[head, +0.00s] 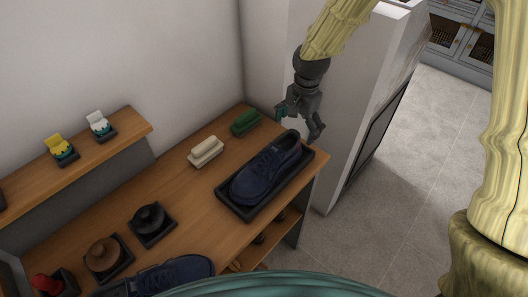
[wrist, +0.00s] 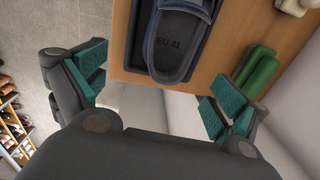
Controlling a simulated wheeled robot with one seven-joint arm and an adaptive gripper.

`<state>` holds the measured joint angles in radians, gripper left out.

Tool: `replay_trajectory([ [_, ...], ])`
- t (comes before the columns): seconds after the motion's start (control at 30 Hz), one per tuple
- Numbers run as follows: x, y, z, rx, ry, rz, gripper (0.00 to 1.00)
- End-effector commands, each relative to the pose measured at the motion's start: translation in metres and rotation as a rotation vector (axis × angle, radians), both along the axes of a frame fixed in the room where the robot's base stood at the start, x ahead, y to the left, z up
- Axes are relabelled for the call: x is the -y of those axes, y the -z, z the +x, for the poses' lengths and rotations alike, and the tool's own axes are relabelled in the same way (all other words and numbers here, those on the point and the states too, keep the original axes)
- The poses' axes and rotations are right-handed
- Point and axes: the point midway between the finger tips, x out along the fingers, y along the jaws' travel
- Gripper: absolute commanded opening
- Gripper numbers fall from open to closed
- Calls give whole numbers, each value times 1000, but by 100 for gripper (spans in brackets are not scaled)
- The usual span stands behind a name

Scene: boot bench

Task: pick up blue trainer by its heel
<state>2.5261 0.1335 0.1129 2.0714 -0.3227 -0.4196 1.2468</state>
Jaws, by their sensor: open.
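A dark blue trainer (head: 267,166) lies in a shallow black tray (head: 238,209) at the right end of the wooden bench, its heel end towards my gripper. In the wrist view the trainer's rounded heel (wrist: 178,74) is at the top, with "EU 41" printed on the insole. My gripper (head: 299,123) is open and empty, above and just beyond the heel end. In the wrist view its teal-padded fingers (wrist: 150,93) are spread wide, and the heel is ahead of the gap, not between them. A second blue trainer (head: 178,274) is partly cut off at the bottom.
A cream brush (head: 206,151) and a green brush (head: 246,122) lie behind the tray. Round black (head: 149,218) and brown (head: 104,252) items stand to the left. A raised shelf (head: 92,151) holds small items. A white cabinet (head: 345,90) stands close behind my gripper.

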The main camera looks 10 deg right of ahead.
Motion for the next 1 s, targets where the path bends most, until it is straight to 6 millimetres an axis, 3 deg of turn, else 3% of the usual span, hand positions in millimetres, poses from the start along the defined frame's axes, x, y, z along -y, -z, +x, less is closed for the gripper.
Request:
replay_trajectory([
  [0.17, 0, 2, -4, 2, 3, -2, 97],
  [0.6, -3, 50, 4, -3, 2, -1, 97],
  [1.0, -5, 66, 6, -3, 1, -1, 97],
])
